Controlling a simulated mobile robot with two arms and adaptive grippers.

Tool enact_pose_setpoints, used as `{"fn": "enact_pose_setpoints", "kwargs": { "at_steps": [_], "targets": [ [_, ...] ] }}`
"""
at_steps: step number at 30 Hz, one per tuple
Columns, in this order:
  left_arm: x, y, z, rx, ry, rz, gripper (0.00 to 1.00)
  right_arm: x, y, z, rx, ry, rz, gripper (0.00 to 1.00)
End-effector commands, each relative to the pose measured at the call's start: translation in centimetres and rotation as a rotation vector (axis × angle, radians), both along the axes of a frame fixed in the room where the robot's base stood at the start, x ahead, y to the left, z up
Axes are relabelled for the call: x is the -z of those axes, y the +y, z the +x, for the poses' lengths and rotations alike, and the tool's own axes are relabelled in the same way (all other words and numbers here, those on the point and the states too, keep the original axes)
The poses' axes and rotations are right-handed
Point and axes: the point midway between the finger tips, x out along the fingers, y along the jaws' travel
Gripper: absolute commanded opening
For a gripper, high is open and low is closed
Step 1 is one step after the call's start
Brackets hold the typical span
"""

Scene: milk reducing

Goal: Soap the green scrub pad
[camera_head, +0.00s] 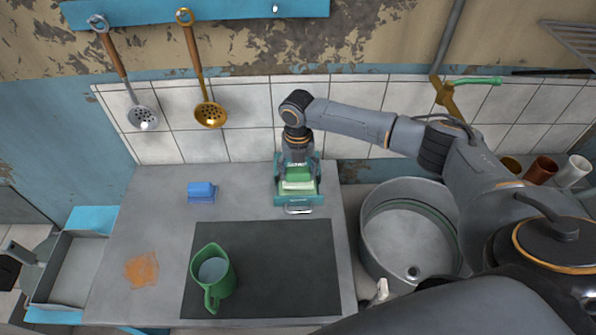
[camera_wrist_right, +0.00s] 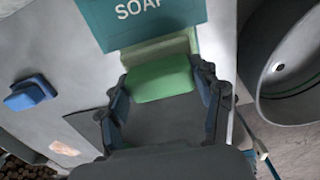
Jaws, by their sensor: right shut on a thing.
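The green scrub pad (camera_head: 298,173) is held between the fingers of my right gripper (camera_head: 298,178), low over the back of the counter. The pad (camera_wrist_right: 160,79) also shows between the fingers in the wrist view. Right behind it there is a pale green soap block (camera_wrist_right: 160,48), also visible below the gripper in the head view (camera_head: 298,186). The pad overlaps the block; I cannot tell if they touch. The block sits at a teal soap holder (camera_head: 312,199) with a "SOAP" label (camera_wrist_right: 145,20). My left gripper is not in view.
A blue sponge (camera_head: 201,191) lies left of the holder. An orange stain (camera_head: 141,269) marks the counter at left. A round metal sink (camera_head: 410,240) is at right. Two ladles (camera_head: 209,112) hang on the wall.

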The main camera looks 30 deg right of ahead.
Motion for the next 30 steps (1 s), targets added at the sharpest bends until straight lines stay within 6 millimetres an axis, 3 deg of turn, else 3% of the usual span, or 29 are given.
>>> {"fn": "enact_pose_setpoints", "kwargs": {
  "at_steps": [15, 30],
  "targets": [
    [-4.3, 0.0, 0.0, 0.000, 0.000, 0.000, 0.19, -4.4, 0.0, 0.0, -0.001, 0.000, -0.001, 0.40],
    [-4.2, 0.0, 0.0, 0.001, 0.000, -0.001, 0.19, -4.3, 0.0, 0.0, -0.001, -0.001, 0.000, 0.40]
  ]
}}
